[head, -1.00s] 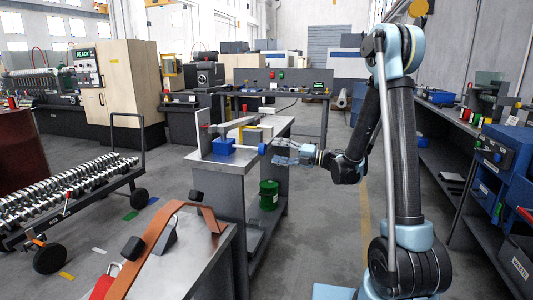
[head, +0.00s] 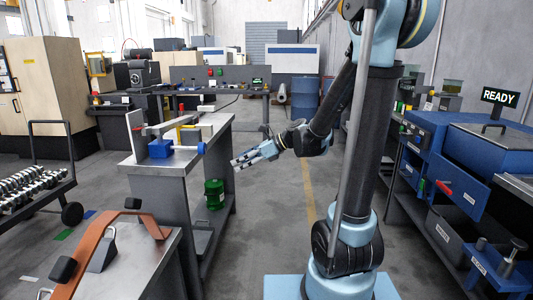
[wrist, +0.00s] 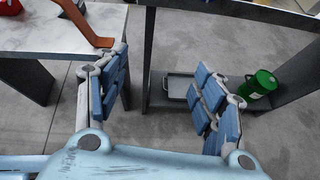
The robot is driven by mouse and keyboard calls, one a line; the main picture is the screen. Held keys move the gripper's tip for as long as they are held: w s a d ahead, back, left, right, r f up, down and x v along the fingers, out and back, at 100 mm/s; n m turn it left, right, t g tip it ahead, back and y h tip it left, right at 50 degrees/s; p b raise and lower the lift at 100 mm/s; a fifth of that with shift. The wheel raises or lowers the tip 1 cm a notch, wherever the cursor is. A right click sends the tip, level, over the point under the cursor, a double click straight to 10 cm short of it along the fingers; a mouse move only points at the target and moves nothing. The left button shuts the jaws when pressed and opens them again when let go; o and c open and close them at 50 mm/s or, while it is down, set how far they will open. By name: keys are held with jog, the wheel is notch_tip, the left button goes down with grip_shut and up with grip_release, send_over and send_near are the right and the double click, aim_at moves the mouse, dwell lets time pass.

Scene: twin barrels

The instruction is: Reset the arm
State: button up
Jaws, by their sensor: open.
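My gripper (head: 257,153) is at the end of my arm, out in front of me, just right of the grey workbench (head: 165,205) in the head view. It is empty and points left toward the bench. In the wrist view, its two blue-padded fingers (wrist: 163,95) stand wide apart with nothing between them. Through the gap I see the floor and the bench's lower shelf. My arm is bent at the elbow, with its upper part rising beyond the top of the head view.
A blue vise-like tool (head: 160,148) sits on the bench. A green barrel (head: 214,193) stands on its lower shelf, also in the wrist view (wrist: 258,85). An orange curved bar (head: 92,247) lies on the near table. Blue machines (head: 445,165) line the right. The aisle floor is clear.

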jog(key=s+d+f+n+h, duration=0.3)
jog(key=s+d+n+h, duration=0.1)
jog(key=s+d+n, duration=0.3)
jog(key=s+d+f+n+h, duration=0.4)
jog(key=s+d+n, duration=0.3)
jog(key=d, duration=0.4)
jog(key=s+d+f+n+h, duration=0.3)
jog(key=s+d+n, duration=0.4)
jog(key=d, duration=0.3)
jog(key=shift+s+f+t+h, duration=0.3)
jog(key=shift+s+f+h, duration=0.05)
jog(key=shift+h, duration=0.15)
jog(key=shift+c, duration=0.2)
jog(key=m+g+y, duration=0.2)
jog(key=m+y, duration=1.6)
jog(key=m, duration=0.1)
send_near(205, 148)
jog(key=shift+w+a, duration=0.2)
jog(key=shift+a, duration=2.5)
jog(key=shift+w+a, duration=0.15)
jog(key=shift+a, duration=2.6)
